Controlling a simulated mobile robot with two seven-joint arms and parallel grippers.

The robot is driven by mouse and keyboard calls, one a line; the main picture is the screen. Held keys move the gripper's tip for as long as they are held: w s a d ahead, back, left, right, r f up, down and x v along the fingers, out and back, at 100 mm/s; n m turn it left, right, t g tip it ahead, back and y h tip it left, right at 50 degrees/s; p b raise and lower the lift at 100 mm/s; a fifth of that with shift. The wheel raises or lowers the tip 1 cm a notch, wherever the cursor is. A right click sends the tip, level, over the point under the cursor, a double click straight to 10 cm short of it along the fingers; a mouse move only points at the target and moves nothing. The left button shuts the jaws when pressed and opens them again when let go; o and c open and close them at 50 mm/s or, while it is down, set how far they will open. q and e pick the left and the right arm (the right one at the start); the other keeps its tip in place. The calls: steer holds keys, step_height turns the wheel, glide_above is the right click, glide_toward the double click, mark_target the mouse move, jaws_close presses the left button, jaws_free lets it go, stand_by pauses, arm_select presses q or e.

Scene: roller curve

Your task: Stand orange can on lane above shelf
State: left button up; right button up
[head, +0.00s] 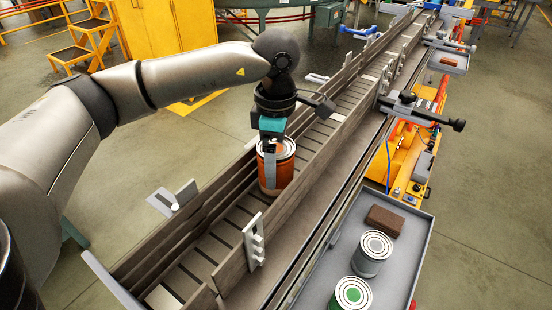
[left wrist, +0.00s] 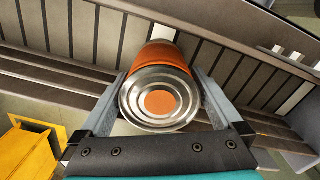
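The orange can (head: 285,171) stands upright in the slatted lane (head: 330,125), between its wooden side walls. Its metal lid with an orange disc shows in the left wrist view (left wrist: 158,102). My left gripper (head: 270,160) reaches down over the can from above. Its two fingers lie along opposite sides of the can and appear to press on it. The can's base looks at or very near the slats; I cannot tell if it touches. The grey shelf (head: 408,262) is at the lower right, beside the lane. My right gripper is not in view.
On the shelf are a green-topped can (head: 352,294), a grey-white can (head: 372,253) and a brown block (head: 384,219). A black-handled clamp (head: 425,112) juts from the lane's right side. A white bracket (head: 253,241) is on the near wall. Yellow steps (head: 85,45) stand far left.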

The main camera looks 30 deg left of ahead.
arm_select(q)
steer(key=shift+r, duration=0.2)
step_height(320, 180, up, 12)
steer(key=shift+b, duration=0.85)
